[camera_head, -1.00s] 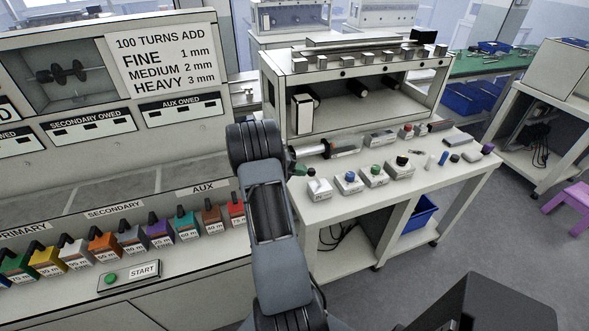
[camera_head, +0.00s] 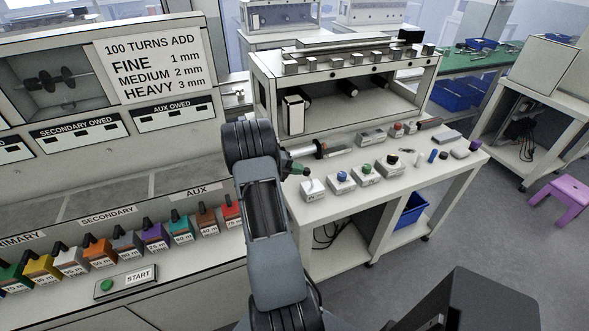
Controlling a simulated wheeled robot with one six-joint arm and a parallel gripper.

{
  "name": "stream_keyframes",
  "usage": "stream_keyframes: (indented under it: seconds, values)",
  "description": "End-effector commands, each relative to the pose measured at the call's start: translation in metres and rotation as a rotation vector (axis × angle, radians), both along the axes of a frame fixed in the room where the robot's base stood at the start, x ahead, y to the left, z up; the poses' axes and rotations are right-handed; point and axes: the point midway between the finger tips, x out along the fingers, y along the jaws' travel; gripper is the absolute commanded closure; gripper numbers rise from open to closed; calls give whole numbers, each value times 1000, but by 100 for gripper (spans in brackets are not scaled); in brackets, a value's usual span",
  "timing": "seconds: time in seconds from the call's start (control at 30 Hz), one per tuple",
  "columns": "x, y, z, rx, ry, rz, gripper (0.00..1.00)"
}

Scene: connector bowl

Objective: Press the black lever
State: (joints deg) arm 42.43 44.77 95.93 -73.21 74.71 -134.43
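A small white block with a dark, seemingly black top piece (camera_head: 392,160) sits on the white workbench (camera_head: 345,211), at the right end of a short row of similar blocks. The others include a blue-topped block (camera_head: 342,181), a green-topped block (camera_head: 366,172) and a pale block (camera_head: 313,190). I cannot tell whether the dark piece is a lever. Black handles also stand on the coloured boxes at left. My arm rises through the middle of the view and hides part of the bench's left end.
At left is a console with a sign (camera_head: 152,60), a START button panel (camera_head: 126,281) and a row of coloured boxes (camera_head: 100,254). A shelf unit (camera_head: 345,90) stands at the bench's back. A purple stool (camera_head: 562,200) stands right, with clear floor before it.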

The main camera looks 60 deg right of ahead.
Motion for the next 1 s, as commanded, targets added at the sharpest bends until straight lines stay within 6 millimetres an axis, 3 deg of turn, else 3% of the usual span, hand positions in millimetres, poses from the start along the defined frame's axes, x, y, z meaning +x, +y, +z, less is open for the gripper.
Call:
stream_keyframes:
  seconds: [0.33, 1.0]
  values:
    - [-21, -28, 18, 1, 1, -3, 100]
    - [-55, -74, 13, 0, 0, 0, 100]
